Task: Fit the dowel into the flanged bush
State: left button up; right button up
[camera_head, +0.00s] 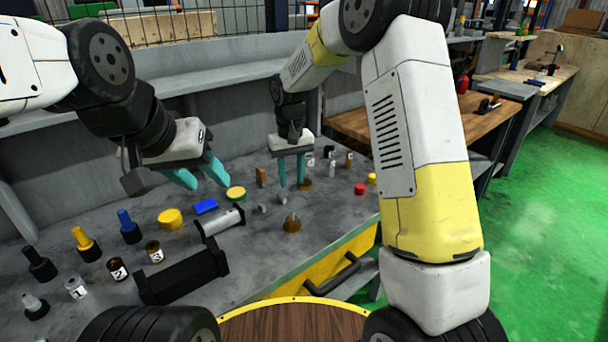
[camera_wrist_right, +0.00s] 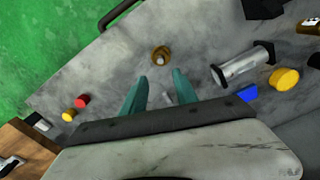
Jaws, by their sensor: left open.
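A brown, bush-like piece (camera_head: 292,225) stands near the table's front edge in the head view. It also shows in the right wrist view (camera_wrist_right: 154,54) beyond my right fingertips, with a pale round spot at its middle. A pale, narrow shape rises above it in the head view; I cannot tell whether this is the dowel seated in the bush. My right gripper (camera_head: 292,185) points down with its teal fingers apart, above and behind the brown piece. My left gripper (camera_head: 208,184) is open and empty, above the table at left.
A silver cylinder on a black holder (camera_head: 222,221), a black cradle (camera_head: 185,277), a blue block (camera_head: 205,206) and yellow discs (camera_head: 170,218) lie left of the brown piece. Small grey cylinders (camera_head: 280,198) and a wooden block (camera_head: 262,177) stand behind. Red and yellow caps (camera_head: 360,189) are at right.

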jog(key=s+d+r+t, duration=0.1)
jog(key=s+d+r, duration=0.4)
jog(key=r, duration=0.4)
jog(key=s+d+r+m+t+y, duration=0.1)
jog(key=s+d+r, duration=0.3)
jog(key=s, duration=0.6)
jog(key=s+d+r+m+t+y, duration=0.1)
jog(key=s+d+r+t, duration=0.3)
jog(key=s, duration=0.7)
jog(key=shift+s+d+r+m, duration=0.25)
jog(key=shift+d+m, duration=0.25)
